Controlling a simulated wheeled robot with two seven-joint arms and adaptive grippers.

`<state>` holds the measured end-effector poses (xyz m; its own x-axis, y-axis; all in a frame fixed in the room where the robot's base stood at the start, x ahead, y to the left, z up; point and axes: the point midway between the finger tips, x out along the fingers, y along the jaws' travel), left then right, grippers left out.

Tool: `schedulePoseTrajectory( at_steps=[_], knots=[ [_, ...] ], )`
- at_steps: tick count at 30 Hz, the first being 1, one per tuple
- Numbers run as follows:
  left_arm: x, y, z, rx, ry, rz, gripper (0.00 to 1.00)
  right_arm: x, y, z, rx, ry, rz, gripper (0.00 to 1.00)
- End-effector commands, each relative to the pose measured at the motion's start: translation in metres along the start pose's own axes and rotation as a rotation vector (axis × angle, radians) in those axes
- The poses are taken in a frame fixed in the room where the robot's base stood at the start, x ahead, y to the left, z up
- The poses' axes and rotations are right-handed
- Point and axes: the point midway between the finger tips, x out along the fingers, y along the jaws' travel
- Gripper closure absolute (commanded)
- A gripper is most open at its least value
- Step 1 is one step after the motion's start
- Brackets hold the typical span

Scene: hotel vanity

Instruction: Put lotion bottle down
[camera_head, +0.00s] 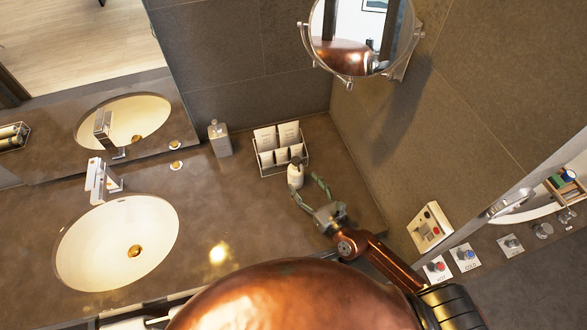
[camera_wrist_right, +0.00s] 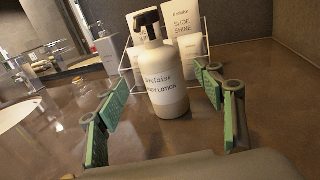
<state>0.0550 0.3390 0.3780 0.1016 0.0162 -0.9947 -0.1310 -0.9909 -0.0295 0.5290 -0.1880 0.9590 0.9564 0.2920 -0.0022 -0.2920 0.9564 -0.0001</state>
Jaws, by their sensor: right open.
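The white lotion bottle (camera_head: 295,174) with a dark pump stands upright on the brown vanity counter (camera_head: 225,215), just in front of the toiletry rack. In the right wrist view the lotion bottle (camera_wrist_right: 162,88) shows its label and stands between and beyond the green finger pads. My right gripper (camera_head: 310,192) is open, with its fingers spread and a gap to the bottle; it also shows in the right wrist view (camera_wrist_right: 162,120). My left gripper is not in view.
A wire rack (camera_head: 268,171) with white packets stands right behind the bottle. A soap dispenser (camera_head: 219,138) stands by the back wall. The sink (camera_head: 85,245) and faucet (camera_head: 97,182) are at left. The counter between sink and bottle is clear.

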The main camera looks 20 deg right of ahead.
Motion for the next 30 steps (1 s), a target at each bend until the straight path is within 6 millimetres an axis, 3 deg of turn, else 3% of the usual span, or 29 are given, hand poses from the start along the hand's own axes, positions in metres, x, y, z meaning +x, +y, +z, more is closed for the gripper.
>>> schedulePoseTrajectory(
  at_steps=[3,7,13,20,23,30],
  knots=[
    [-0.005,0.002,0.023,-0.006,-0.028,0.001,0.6,0.013,-0.001,0.002,0.001,-0.002,-0.004,0.38],
    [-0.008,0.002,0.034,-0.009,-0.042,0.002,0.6,0.029,-0.002,0.002,0.001,-0.003,-0.005,0.38],
    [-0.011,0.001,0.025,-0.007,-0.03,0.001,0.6,0.058,-0.001,0.002,0.001,-0.002,-0.003,0.38],
    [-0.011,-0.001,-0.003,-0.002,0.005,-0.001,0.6,0.066,0.0,0.0,0.0,0.0,0.0,0.38],
    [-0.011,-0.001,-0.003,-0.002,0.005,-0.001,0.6,0.066,0.0,0.0,0.0,0.0,0.001,0.38],
    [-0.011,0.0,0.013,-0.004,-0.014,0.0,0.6,0.066,0.0,0.001,0.0,-0.001,0.001,0.53]
  ],
)
